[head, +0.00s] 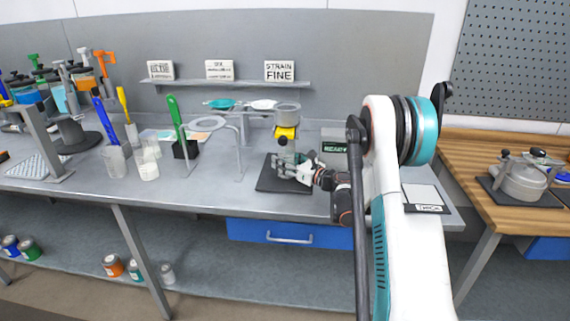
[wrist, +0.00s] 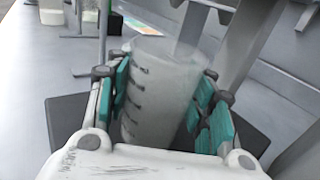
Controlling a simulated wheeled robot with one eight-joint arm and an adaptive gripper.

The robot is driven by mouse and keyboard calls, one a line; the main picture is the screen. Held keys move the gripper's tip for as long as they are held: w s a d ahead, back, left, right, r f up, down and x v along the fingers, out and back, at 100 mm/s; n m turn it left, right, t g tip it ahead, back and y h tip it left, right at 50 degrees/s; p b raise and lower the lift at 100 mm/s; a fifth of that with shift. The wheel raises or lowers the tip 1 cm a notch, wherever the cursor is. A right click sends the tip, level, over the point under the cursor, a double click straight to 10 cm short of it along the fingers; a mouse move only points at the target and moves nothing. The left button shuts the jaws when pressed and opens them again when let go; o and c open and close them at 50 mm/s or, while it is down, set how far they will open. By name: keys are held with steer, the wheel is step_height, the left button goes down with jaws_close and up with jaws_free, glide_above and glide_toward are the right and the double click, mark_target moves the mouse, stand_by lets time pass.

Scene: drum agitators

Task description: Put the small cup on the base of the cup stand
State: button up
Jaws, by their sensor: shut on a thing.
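My gripper (head: 290,169) is shut on the small cup (wrist: 155,95), a translucent cup with dark level marks. In the wrist view the teal finger pads press on both its sides. The cup looks roughly upright over the dark base (head: 265,186) of the cup stand, which also shows in the wrist view (wrist: 68,118). In the head view the gripper partly hides the cup. The stand's yellow part (head: 286,133) and grey round vessel (head: 287,112) are above the cup. I cannot tell whether the cup's bottom touches the base.
A grey ring stand (head: 207,123) and a green-handled tool (head: 175,118) in a black block are to the left. White cups (head: 148,168) stand further left. A box with a READY display (head: 335,148) is behind my arm. Bare bench lies left of the base.

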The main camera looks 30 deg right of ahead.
steer(key=shift+r, duration=0.1)
steer(key=o, duration=0.4)
steer(key=shift+f, duration=0.2)
steer(key=shift+c, duration=0.2)
steer(key=o, duration=0.4)
steer(key=shift+o, duration=0.2)
steer(key=shift+r, duration=0.2)
steer(key=p+v, duration=0.2)
steer(key=v, duration=1)
steer(key=shift+p, duration=0.35)
